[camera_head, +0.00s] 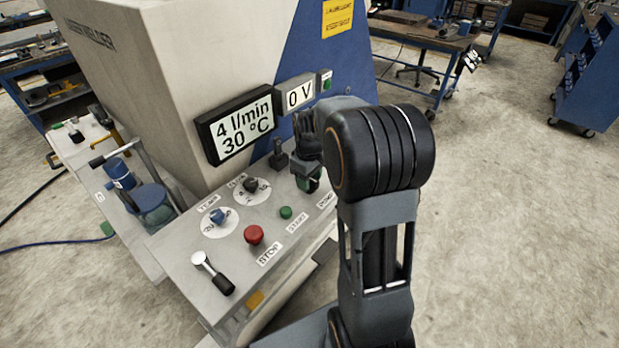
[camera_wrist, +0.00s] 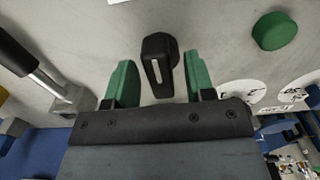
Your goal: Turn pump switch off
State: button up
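The pump switch (camera_wrist: 160,66) is a black rotary knob with a white pointer line, standing on the grey panel in the wrist view. Its narrow handle points toward my gripper, nearly straight down the picture and slightly tilted. My gripper (camera_wrist: 158,76) is open, with one green finger on each side of the knob. A small gap shows on both sides, so the fingers look apart from it. In the head view my gripper (camera_head: 309,183) is low over the panel's far right end, beside the PUMP label (camera_head: 327,198). The switch is hidden there behind the gripper and arm.
The panel (camera_head: 185,255) also carries a red STOP button (camera_head: 254,235), a green START button (camera_head: 286,212), a blue knob (camera_head: 218,216), a dark knob (camera_head: 250,185) and a lever (camera_head: 212,273). Another lever (camera_wrist: 40,70) is left of my gripper. Displays (camera_head: 242,124) stand behind.

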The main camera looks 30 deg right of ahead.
notch_tip(320, 180, up, 14)
dwell(0.7)
jog(key=shift+f, duration=0.1)
dwell(0.4)
jog(key=s+a+f+m+t, duration=0.1)
jog(key=s+a+f+m, duration=0.1)
jog(key=s, duration=0.6)
jog(key=s+a+f+m+t, duration=0.2)
jog(key=s+a+f+m, duration=0.1)
jog(key=s+a, duration=0.4)
jog(key=shift+s+a+f+t+p, duration=0.3)
jog(key=shift+s+f, duration=0.15)
jog(key=shift+s, duration=0.2)
